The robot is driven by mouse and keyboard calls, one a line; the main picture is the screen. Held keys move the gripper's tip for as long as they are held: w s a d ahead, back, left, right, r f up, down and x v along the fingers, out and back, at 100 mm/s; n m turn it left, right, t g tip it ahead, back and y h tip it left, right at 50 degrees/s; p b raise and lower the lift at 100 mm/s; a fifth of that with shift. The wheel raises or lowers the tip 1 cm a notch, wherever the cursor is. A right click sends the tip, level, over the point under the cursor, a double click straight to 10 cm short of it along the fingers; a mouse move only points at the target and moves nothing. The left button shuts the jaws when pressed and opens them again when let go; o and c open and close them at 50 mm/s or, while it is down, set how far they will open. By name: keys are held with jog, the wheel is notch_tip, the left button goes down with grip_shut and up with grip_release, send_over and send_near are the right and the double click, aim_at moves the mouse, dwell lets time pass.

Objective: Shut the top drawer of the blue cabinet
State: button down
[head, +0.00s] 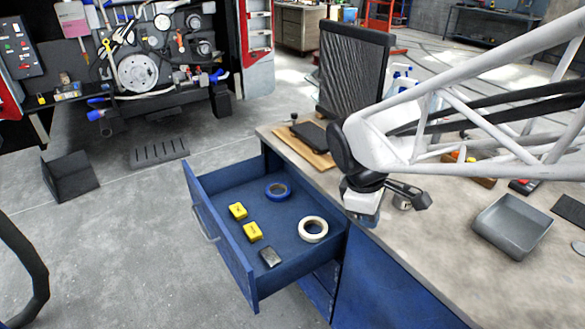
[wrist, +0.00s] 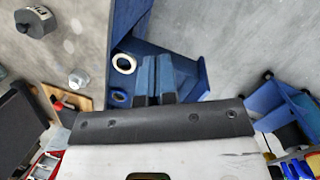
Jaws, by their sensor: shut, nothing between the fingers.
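The top drawer (head: 222,232) of the blue cabinet (head: 375,287) stands pulled out in the head view, its handle (head: 205,224) on the left-facing front. Inside lie a blue tape roll (head: 268,189), a white tape roll (head: 303,231), two yellow boxes (head: 238,211) and a small dark item (head: 270,257). My gripper (head: 366,221) hangs over the worktop edge, right of the drawer; its fingertips are hard to make out there. In the wrist view my gripper (wrist: 156,58) is shut and empty, pointing toward the drawer (wrist: 187,73). The white roll (wrist: 124,52) also shows there.
The grey worktop (head: 345,178) holds a wooden board (head: 308,153), a grey bin (head: 511,226) and other small things near my arm. A black mesh panel (head: 352,68) stands behind the board. The floor (head: 120,240) left of the drawer front is mostly clear.

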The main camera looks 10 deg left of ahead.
jog(key=w+a+f+n+h, duration=0.25)
jog(key=a+f+n, duration=0.45)
jog(key=a, duration=0.4)
jog(key=n+t+h, duration=0.2)
jog(key=n+t, duration=0.2)
jog(key=n, duration=1.1)
send_over(242, 283)
jog(key=s, duration=0.3)
notch_tip(242, 283, down, 13)
jog(key=shift+s+a+r, duration=0.1)
jog(key=s+a+f+n+t, duration=0.2)
jog(key=s+a+f+n, duration=0.4)
jog(key=a+f+n, duration=0.2)
jog(key=shift+s+a+f, duration=0.2)
jog(key=shift+s+a, duration=0.05)
jog(key=shift+a, duration=0.65)
jog(key=shift+w+d+f, duration=0.1)
jog(key=shift+w+d+r+x, duration=0.15)
jog(key=shift+w+r+x, duration=0.15)
jog(key=shift+x, duration=1.8)
jog(key=shift+w+d+r+x, duration=0.2)
jog(key=shift+r+x, duration=0.15)
jog(key=shift+x, duration=1.75)
jog(key=shift+w+d+r+x, duration=0.2)
jog(key=shift+r+x, duration=0.1)
jog(key=shift+x, duration=1.85)
